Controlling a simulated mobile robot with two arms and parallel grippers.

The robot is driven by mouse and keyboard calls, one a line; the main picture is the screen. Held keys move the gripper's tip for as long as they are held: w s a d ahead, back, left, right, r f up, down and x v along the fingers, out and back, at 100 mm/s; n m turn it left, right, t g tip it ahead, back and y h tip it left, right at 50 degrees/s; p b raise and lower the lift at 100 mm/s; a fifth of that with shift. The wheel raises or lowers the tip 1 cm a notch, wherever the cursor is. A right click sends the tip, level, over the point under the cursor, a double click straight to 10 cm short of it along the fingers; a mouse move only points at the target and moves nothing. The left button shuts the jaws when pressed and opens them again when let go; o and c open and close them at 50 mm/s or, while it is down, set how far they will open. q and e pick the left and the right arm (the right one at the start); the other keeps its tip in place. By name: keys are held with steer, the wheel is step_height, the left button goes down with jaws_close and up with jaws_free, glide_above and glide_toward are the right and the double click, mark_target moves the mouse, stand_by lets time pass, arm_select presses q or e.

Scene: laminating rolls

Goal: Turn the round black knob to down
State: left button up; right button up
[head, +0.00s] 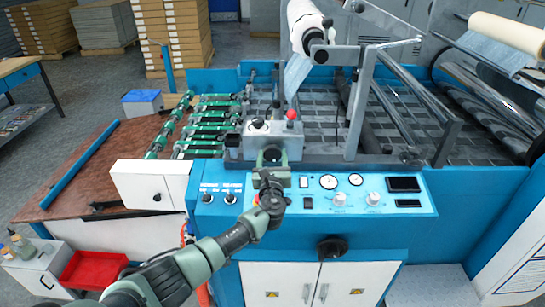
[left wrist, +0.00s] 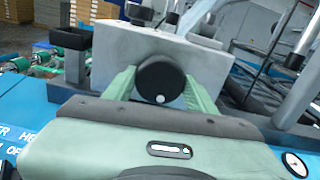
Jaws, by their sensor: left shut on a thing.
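The round black knob (left wrist: 160,78) sits on the front face of a light grey box (left wrist: 112,48) on the machine. A white dot shows at its lower edge, close to straight down in the left wrist view. My left gripper (left wrist: 161,88) has one pale green finger on each side of the knob and is shut on it. In the head view the left gripper (head: 271,160) reaches the front of the grey box (head: 252,141), and the knob (head: 272,154) is partly hidden there. My right gripper is in neither view.
A red-topped lever (head: 291,115) stands on the box. Below is a blue panel (head: 421,208) with gauges, switches and white knobs. Another black knob (head: 331,248) is on the lower front. Metal rollers and frame arms (head: 361,97) stand to the right.

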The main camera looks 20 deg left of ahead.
arm_select(q)
steer(key=shift+f, duration=0.25)
steer(key=o, duration=1.2)
steer(key=shift+o, duration=0.7)
steer(key=shift+r, duration=0.1)
steer(key=v, duration=0.7)
steer(key=shift+s, duration=0.4)
steer(key=shift+d, duration=0.15)
